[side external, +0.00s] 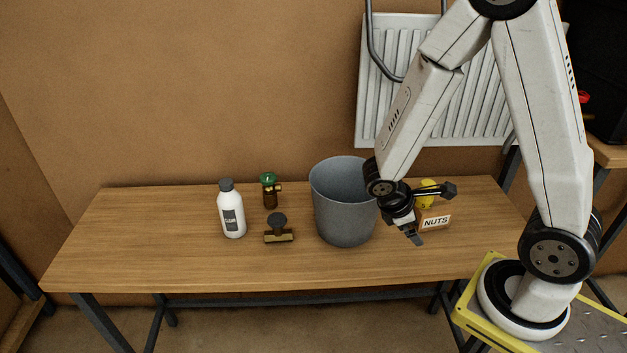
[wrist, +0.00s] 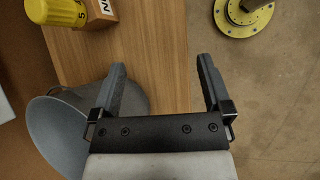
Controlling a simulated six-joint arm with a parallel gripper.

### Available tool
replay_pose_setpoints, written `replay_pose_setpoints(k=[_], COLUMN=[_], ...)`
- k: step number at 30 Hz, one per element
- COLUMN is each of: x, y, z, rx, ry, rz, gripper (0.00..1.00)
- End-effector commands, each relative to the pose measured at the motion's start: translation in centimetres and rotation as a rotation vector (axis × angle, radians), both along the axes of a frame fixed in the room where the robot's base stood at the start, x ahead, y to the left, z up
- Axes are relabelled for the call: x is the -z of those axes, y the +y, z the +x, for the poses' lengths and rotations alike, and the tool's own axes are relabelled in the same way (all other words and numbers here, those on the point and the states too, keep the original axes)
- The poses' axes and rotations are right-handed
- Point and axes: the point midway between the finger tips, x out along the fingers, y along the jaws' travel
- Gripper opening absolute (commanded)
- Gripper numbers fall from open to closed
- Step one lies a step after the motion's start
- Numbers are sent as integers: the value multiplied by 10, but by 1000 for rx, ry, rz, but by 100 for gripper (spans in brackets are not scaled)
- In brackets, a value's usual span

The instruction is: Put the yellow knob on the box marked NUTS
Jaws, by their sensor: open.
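The yellow knob (side external: 428,186) shows partly behind my gripper, directly above the box marked NUTS (side external: 436,222). It appears to rest on top of that box. In the wrist view the knob (wrist: 57,12) is at the top left, cut by the frame edge, overlapping the brown box (wrist: 101,14) with its partly visible label. My gripper (wrist: 160,64) is open and empty, with bare wood and floor between its fingers. It is apart from the knob in the wrist view. In the side view my gripper (side external: 434,213) is in front of the knob and box, hiding part of both.
A grey bucket (side external: 343,215) stands just left of my gripper. Further left are a brass valve with a black knob (side external: 279,230), a valve with a green knob (side external: 269,190) and a white bottle (side external: 232,214). The bench (side external: 150,240) is clear at its left. A radiator (side external: 400,110) hangs behind.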

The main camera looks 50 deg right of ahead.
Motion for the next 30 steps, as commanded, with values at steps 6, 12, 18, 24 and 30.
replay_pose_setpoints(k=[6, 12, 18, 24, 30], x=[-16, -37, -56, -62, -62], y=[41, 72, 88, 92, 92], z=[10, 28, 43, 48, 48], rx=[245, 456, 598, 645, 646], ry=[-241, -465, -620, -671, -670], rz=[190, 352, 457, 489, 489], gripper=[100, 100, 100, 100, 100])
